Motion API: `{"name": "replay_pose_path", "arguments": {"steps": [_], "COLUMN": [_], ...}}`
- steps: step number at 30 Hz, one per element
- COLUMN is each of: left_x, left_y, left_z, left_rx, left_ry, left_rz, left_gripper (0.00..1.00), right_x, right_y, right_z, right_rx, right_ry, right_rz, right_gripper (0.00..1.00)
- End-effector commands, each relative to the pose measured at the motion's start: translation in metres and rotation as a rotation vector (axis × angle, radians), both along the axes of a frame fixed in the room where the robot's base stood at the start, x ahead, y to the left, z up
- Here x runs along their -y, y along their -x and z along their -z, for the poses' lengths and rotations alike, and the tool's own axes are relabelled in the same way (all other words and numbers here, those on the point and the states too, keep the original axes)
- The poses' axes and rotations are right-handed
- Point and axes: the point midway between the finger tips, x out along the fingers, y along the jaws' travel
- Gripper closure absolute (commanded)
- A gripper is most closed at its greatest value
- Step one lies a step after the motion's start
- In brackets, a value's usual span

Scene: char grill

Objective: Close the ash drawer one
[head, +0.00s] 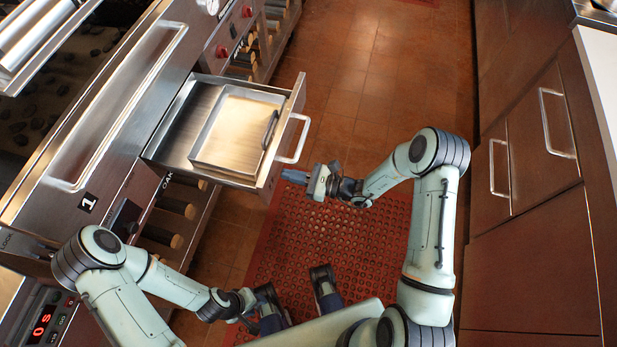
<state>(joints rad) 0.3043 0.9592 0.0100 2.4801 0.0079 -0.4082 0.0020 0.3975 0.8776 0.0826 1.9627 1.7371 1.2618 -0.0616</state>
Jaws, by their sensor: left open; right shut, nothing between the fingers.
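The ash drawer (175,140) is pulled out of the steel grill front in the head view. A shallow metal pan (236,128) with a dark handle lies inside it. The drawer's front panel carries a pale bar handle (299,140). A black tag marked 1 (88,202) is on the grill front beside the drawer. My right gripper (290,176) is shut and empty, just below and near the drawer handle, with a small visible gap. My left gripper (293,281) is open and empty, lower down over the red mat, apart from the drawer.
The grill front (120,100) runs along the left, with wood logs (178,207) on a shelf under the drawer. Brown cabinets (525,170) with bar handles stand on the right. A perforated red mat (335,235) covers the floor between; the tiled aisle (375,70) beyond is clear.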

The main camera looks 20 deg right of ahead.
Motion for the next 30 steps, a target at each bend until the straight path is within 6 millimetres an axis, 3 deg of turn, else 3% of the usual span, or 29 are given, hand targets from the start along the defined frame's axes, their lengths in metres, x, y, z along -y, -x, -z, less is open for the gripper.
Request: {"name": "replay_pose_path", "arguments": {"steps": [6,20,26,30], "left_x": [0.000,0.000,0.000,0.000], "left_y": [0.000,0.000,-0.002,-0.003], "left_z": [0.000,0.001,0.005,0.010], "left_rx": [0.001,0.001,0.006,0.013], "left_ry": [0.000,0.000,-0.001,-0.002], "left_rz": [0.000,0.000,-0.002,-0.003], "left_gripper": [0.57,0.57,0.57,0.57], "right_x": [-0.012,-0.015,-0.034,-0.059], "right_y": [-0.008,-0.010,-0.022,-0.038], "right_z": [0.000,0.000,0.001,0.002], "right_rx": [-0.001,0.000,0.002,0.001], "right_ry": [0.001,0.000,-0.001,-0.002], "right_rz": [0.000,0.000,-0.002,-0.003], "right_gripper": [1.00,1.00,1.00,1.00]}}
